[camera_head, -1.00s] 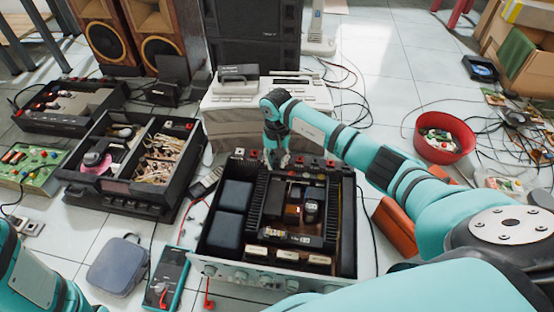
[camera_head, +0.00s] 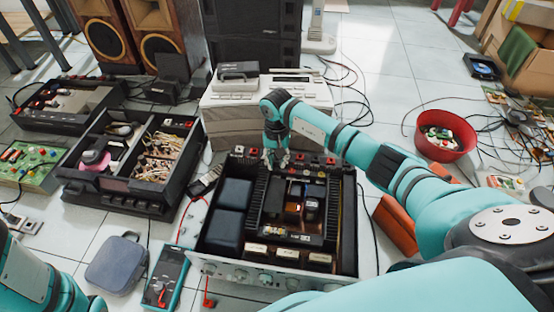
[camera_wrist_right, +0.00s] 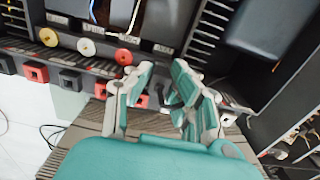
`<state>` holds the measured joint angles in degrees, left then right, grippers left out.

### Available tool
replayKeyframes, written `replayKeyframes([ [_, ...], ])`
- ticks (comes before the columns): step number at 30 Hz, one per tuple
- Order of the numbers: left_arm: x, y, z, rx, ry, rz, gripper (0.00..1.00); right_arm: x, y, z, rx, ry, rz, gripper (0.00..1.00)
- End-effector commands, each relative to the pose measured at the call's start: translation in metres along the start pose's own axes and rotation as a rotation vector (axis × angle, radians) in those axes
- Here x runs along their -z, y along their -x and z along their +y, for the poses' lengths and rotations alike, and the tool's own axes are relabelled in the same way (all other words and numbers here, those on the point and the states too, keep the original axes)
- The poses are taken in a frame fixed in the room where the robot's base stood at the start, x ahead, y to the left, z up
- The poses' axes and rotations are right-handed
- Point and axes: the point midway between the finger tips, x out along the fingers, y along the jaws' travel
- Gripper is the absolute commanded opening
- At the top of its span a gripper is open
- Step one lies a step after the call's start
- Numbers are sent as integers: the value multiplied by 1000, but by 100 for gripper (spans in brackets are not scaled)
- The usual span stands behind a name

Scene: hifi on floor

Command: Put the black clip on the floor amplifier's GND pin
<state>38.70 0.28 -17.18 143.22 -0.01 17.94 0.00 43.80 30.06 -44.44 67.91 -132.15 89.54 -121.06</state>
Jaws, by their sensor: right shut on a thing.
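The floor amplifier (camera_head: 216,266) sits open-topped in the middle of the head view, its row of sockets along the back edge. My right gripper (camera_head: 276,163) is over that back edge. In the wrist view, my right gripper (camera_wrist_right: 163,92) is shut on a small dark thing, which I take as the black clip (camera_wrist_right: 171,98); it is mostly hidden between the fingers. Red and black sockets line the edge beside the fingers. Small white, yellow and red round pieces sit just inside. I cannot read which is the GND pin. My left gripper is out of view.
A grey and white unit (camera_head: 228,110) stands close behind the amplifier. A multimeter (camera_head: 166,278) with red leads and an open black chassis (camera_head: 115,200) are to the left. A red bowl (camera_head: 463,149) and loose cables lie to the right, with some bare tiles.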

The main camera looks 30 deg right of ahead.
Motion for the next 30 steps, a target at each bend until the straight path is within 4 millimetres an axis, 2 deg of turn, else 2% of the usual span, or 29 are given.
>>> replayKeyframes([
  [12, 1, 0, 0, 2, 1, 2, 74, 0, -4, 1, -2, -1, 0, 0],
  [13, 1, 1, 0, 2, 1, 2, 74, 0, -4, 1, -2, -1, 0, 21],
  [19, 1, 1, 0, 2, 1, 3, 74, 0, -4, 1, -2, -1, 0, 46],
  [26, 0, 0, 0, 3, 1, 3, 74, 0, -3, 0, -1, 0, 0, 46],
  [30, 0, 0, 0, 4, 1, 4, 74, 1, 3, 0, 0, -1, 2, 46],
])
